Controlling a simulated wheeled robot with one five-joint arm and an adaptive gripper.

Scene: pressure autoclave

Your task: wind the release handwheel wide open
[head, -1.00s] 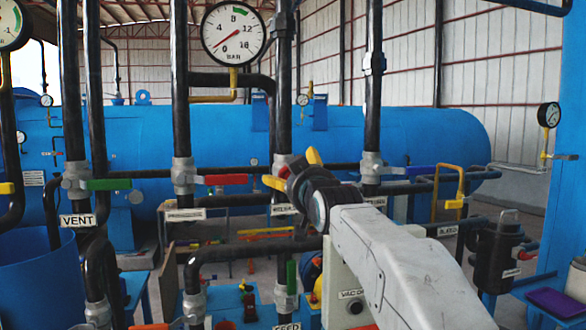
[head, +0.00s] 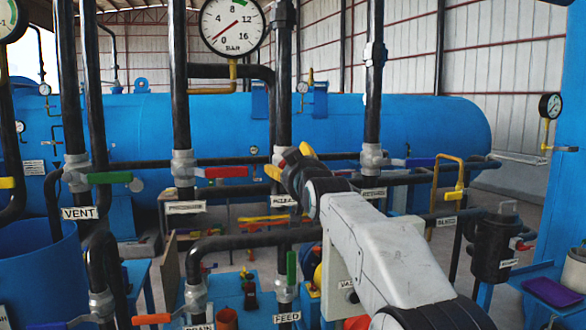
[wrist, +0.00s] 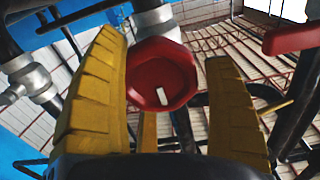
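The red handwheel (wrist: 162,76) shows in the wrist view, a rounded, many-sided knob with a white mark on its lower face. It sits between the yellow fingers of my gripper (wrist: 172,105), nearer the left one. The fingers are spread, with a narrow gap visible on the right of the wheel. I cannot tell whether the left finger touches it. In the head view my gripper (head: 290,162) is among the pipes at the middle, and it and the wrist hide the wheel.
A red lever (wrist: 296,38) is at upper right in the wrist view. In the head view, a red lever (head: 226,172) and green lever (head: 110,178) lie left of my gripper, a blue lever (head: 420,162) right. A pressure gauge (head: 233,27) hangs above. Vertical black pipes crowd the area.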

